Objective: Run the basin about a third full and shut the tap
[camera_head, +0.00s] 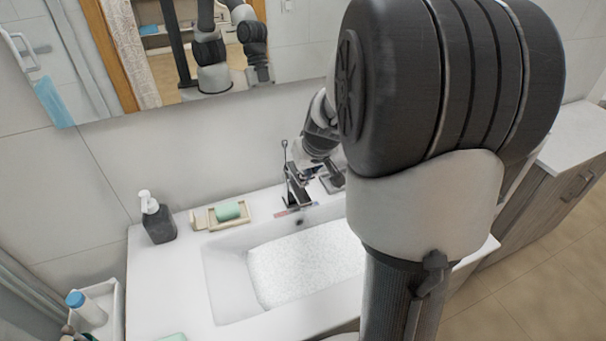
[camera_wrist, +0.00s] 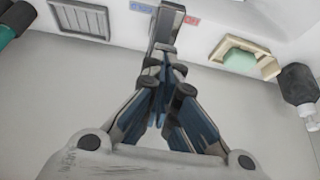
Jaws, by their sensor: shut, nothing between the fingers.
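The white basin (camera_head: 226,298) is set in the counter, and a pale speckled patch, apparently water (camera_head: 305,265), covers much of its floor; its depth is hard to judge. The dark metal tap (camera_head: 291,188) stands at the basin's back edge, partly hidden by my gripper (camera_head: 307,172). In the wrist view the tap (camera_wrist: 168,22) lies just beyond my closed, empty fingertips (camera_wrist: 168,66). Whether they touch it is unclear. A blue label (camera_wrist: 142,6) and a red label (camera_wrist: 191,20) flank the tap. No stream from the tap can be made out.
A soap dish (camera_head: 206,219) with green soap (camera_head: 228,211) and a dark pump bottle (camera_head: 157,218) stand left of the tap. A white tray (camera_head: 112,318) with bottles is at lower left. The mirror (camera_head: 210,60) hangs above. My arm hides the basin's right side.

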